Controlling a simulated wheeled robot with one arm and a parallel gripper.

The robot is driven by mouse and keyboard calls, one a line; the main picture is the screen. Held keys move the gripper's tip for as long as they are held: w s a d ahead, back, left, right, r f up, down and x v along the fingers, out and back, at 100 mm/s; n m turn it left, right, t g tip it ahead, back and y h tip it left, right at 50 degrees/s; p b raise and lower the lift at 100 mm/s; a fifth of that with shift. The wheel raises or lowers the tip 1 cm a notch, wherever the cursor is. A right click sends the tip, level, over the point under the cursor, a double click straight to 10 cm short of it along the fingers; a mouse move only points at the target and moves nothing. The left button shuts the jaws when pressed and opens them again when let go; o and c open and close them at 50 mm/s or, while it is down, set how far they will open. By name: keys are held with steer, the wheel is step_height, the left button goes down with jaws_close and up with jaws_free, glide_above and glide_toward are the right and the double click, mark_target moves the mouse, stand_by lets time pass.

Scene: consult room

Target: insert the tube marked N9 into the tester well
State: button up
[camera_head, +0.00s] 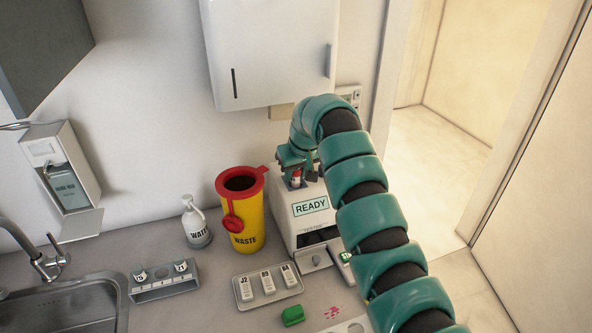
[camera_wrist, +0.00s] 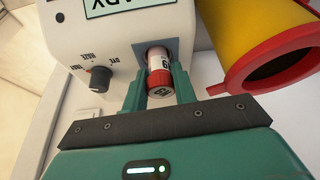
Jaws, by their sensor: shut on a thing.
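The white tester (camera_head: 309,222) stands against the wall with a screen reading READY. In the wrist view, the tester (camera_wrist: 115,50) shows a black knob and a grey square well (camera_wrist: 152,45). My gripper (camera_wrist: 159,82) is shut on a red-and-white tube (camera_wrist: 159,64), one finger on each side. The tube's far end is at the dark opening of the well; how deep it sits I cannot tell. A 9 seems readable on the tube; the rest of its mark is unclear. In the head view, my gripper (camera_head: 297,174) is over the tester's top, partly hidden by my arm.
A yellow waste bin (camera_head: 241,215) with a red rim stands close left of the tester. In front lie a tray (camera_head: 268,297) with labelled pieces and a green block (camera_head: 292,316). A rack (camera_head: 165,289), a white bottle (camera_head: 196,224) and a sink (camera_head: 70,310) are further left.

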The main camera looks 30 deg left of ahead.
steer(key=shift+f, duration=0.15)
steer(key=o, duration=1)
steer(key=b+v, duration=0.1)
steer(key=v, duration=1.6)
steer(key=shift+s+b, duration=0.1)
steer(key=shift+b, duration=0.2)
